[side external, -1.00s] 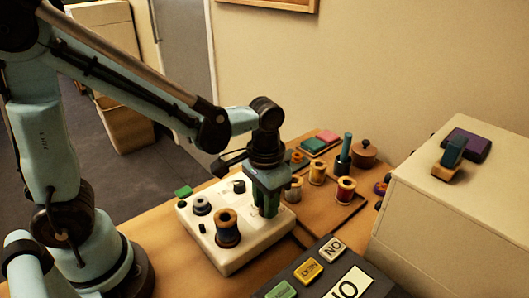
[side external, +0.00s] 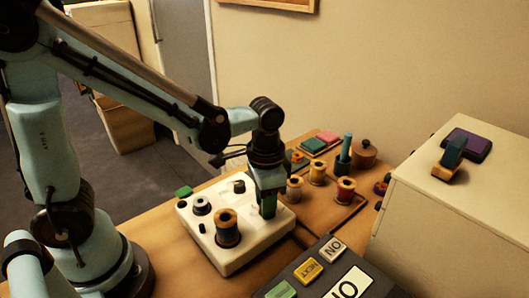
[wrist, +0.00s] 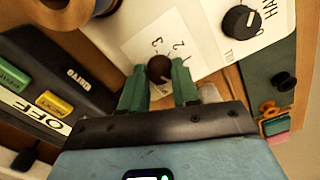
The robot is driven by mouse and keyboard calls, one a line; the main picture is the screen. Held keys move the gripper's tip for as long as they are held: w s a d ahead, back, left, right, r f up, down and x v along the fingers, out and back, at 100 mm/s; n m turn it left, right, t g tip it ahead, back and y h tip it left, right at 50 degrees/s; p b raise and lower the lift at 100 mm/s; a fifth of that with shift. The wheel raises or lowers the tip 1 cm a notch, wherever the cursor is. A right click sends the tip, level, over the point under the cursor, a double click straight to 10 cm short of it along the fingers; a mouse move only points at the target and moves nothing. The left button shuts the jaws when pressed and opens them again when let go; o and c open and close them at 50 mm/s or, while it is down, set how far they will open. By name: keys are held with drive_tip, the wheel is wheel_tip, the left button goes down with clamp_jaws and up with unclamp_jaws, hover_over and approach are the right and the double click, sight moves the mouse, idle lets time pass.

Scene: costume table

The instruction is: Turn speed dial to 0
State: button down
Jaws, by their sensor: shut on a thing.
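The speed dial is a small dark round knob (wrist: 158,68) in the wrist view, on a white plate with the numbers 3, 2 and 1 around it. My gripper's green fingers (wrist: 158,86) stand on either side of the knob and are shut on it. In the side view my gripper (side external: 268,208) points down onto the right part of the white control box (side external: 240,257) and hides the dial. Which number the dial's mark points to cannot be told.
Spools (side external: 346,189) stand on a wooden board to the right. A dark button panel (side external: 318,275) lies in front.

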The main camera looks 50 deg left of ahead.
drive_tip(key=c, duration=0.8)
unclamp_jaws()
wheel_tip(320, 180, up, 12)
drive_tip(key=shift+r, duration=0.1)
drive_tip(key=shift+a, duration=0.1)
drive_tip(key=shift+s+a+f+n+t, duration=0.45)
drive_tip(key=shift+a+f+n+t, duration=0.3)
drive_tip(key=shift+a+t, duration=0.45)
drive_tip(key=shift+s+a+f+n+t, duration=0.55)
drive_tip(key=shift+a+n+t, duration=0.25)
drive_tip(key=shift+a+t, duration=0.4)
drive_tip(key=shift+s+a+f+n+t, duration=0.35)
drive_tip(key=shift+a+f+n+t, duration=0.4)
drive_tip(key=shift+a+t, duration=0.4)
